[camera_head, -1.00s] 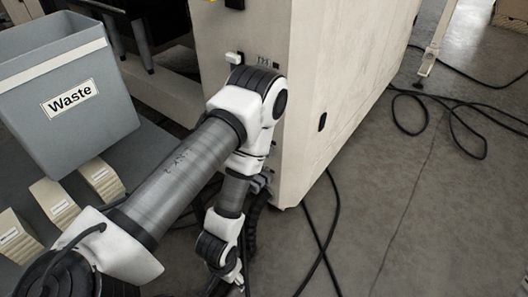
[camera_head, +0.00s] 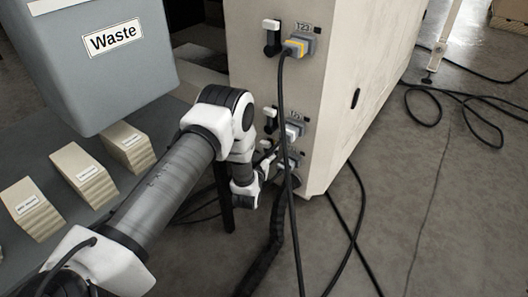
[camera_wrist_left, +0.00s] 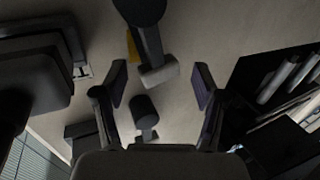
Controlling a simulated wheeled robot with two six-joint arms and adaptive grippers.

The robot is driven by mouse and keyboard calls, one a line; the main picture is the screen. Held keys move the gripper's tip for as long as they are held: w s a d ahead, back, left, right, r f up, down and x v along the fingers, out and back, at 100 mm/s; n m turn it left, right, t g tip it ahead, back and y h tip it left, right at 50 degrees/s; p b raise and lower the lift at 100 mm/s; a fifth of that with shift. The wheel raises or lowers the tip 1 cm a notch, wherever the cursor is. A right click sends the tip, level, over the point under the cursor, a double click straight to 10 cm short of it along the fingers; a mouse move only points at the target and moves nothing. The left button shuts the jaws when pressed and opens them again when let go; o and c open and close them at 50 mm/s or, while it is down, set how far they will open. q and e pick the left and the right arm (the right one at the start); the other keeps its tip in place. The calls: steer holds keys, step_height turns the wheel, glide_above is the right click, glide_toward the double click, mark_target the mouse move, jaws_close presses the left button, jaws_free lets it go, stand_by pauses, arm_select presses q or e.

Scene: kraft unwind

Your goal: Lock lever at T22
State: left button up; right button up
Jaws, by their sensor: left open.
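The tall cream cabinet (camera_head: 350,110) carries a column of plugs with levers. The top plug (camera_head: 300,46) is labelled T23, with a black lever with a white end (camera_head: 271,38) beside it. A middle plug (camera_head: 293,131) has a partly readable T2 label and its own lever (camera_head: 271,120). A lower plug is partly hidden by my arm. My left gripper (camera_head: 266,165) is near the lower plugs. In the left wrist view, my gripper (camera_wrist_left: 160,84) is open. A dark lever with a pale end (camera_wrist_left: 160,76) shows between its fingers; contact is unclear. My right gripper is not in view.
A grey Waste bin (camera_head: 113,90) stands left, with several labelled cream blocks (camera_head: 83,176) below it. Black cables (camera_head: 292,200) hang from the plugs in front of the cabinet and run across the floor. The floor at right (camera_head: 440,200) is mostly open.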

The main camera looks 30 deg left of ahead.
arm_select(q)
steer(key=shift+w, duration=0.2)
jaws_close()
steer(key=shift+d+r+m+p, duration=0.2)
steer(key=shift+d+m+p, duration=0.45)
steer(key=shift+m, duration=0.25)
steer(key=shift+s+d+f+m+t, duration=0.1)
steer(key=shift+d+m+t, duration=0.15)
steer(key=shift+m+t, duration=0.35)
jaws_free()
